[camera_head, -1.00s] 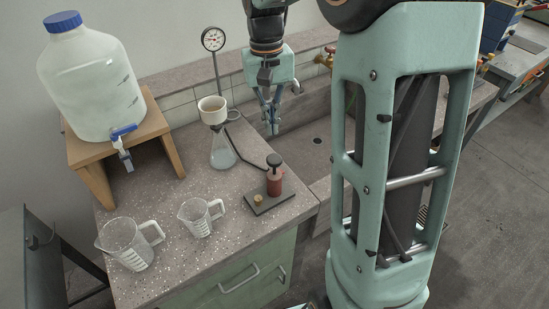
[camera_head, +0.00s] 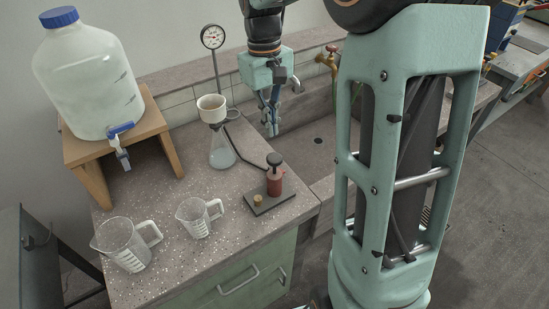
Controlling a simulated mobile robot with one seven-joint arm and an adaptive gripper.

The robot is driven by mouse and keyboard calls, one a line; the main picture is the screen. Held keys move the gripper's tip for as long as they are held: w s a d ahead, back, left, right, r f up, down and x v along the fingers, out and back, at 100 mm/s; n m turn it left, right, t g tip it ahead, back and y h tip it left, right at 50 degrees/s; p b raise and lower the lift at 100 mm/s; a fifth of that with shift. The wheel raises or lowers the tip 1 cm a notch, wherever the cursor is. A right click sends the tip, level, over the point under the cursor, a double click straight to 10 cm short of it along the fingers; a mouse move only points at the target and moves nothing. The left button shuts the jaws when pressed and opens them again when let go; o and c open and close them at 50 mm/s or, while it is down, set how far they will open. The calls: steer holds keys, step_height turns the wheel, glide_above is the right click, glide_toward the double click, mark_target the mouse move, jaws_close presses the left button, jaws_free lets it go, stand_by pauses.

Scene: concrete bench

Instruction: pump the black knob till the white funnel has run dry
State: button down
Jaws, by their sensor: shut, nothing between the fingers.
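The black knob (camera_head: 274,159) tops a red-brown hand pump (camera_head: 274,182) on a dark base plate (camera_head: 262,203) near the bench's right edge. The white funnel (camera_head: 211,108) sits upright on a clear conical flask (camera_head: 221,150) behind and left of the pump. A dark hose (camera_head: 243,154) runs between flask and pump. The flask holds some cloudy liquid; whether liquid is in the funnel is too small to tell. My gripper (camera_head: 269,131) is shut and empty, pointing down, behind and above the knob and apart from it, over the sink side.
A large jug (camera_head: 88,85) with a blue tap stands on a wooden stand (camera_head: 155,127) at left. Two clear measuring jugs (camera_head: 125,245) and (camera_head: 199,217) stand at the front. A dial gauge (camera_head: 213,37) rises behind the funnel.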

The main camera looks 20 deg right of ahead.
mark_target(273, 156)
steer(key=shift+s+d+f+b, duration=0.1)
steer(key=shift+s+f+b, duration=0.05)
steer(key=shift+f+b, duration=1.3)
steer(key=shift+s+f+b, duration=0.15)
steer(key=shift+f+b, duration=1.05)
steer(key=shift+f, duration=0.45)
